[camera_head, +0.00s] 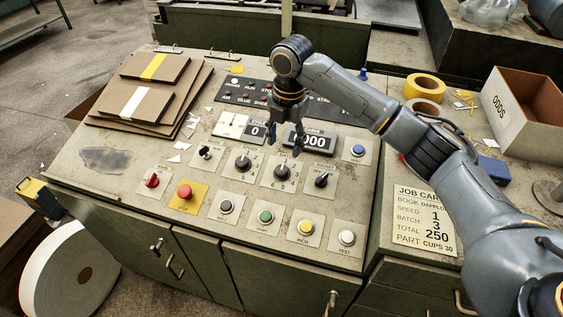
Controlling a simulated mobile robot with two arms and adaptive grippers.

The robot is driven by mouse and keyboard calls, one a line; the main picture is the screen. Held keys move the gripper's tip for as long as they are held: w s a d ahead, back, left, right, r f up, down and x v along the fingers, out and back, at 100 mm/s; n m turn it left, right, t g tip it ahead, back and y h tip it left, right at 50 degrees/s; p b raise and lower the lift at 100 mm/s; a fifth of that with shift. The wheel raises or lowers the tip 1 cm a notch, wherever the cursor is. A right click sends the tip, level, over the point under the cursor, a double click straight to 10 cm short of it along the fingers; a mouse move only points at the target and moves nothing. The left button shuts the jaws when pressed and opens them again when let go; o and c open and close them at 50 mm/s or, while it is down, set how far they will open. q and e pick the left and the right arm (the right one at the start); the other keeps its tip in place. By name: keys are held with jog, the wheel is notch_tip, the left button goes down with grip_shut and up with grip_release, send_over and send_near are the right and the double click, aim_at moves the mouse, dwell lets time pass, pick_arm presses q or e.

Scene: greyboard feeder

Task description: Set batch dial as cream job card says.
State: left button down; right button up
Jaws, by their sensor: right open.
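The batch dial (283,172) is a black knob on a pale square plate with numbers around it, in the middle of the sloping panel. I cannot tell clearly which number its pointer is at. The cream job card (424,222) lies at the right and reads speed 1, batch 3, total 250; my right arm covers part of its right edge. My right gripper (284,143) is open and empty, pointing down just behind the batch dial in the picture, apart from the knob. It hides part of the counter displays. My left gripper is out of view.
A similar speed dial (242,163) sits left of the batch dial, and a black selector (321,180) right of it. A red mushroom button (184,191) and several push buttons are in front. Cardboard sheets (127,117) lie at the left. An "ODDS" box (515,113) stands at the right.

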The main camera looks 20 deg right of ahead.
send_over(282, 169)
notch_tip(282, 169, down, 4)
jog(key=shift+s+d+f, duration=0.1)
jog(key=shift+s+d, duration=0.05)
notch_tip(282, 169, down, 4)
jog(key=shift+r, duration=0.1)
jog(key=shift+f+p, duration=0.3)
jog(key=shift+f, duration=0.1)
jog(key=shift+w+f, duration=0.2)
jog(key=shift+f, duration=0.1)
jog(key=shift+c, duration=0.8)
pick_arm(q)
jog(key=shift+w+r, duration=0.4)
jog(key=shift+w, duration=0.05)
pick_arm(e)
jog(key=c, duration=1)
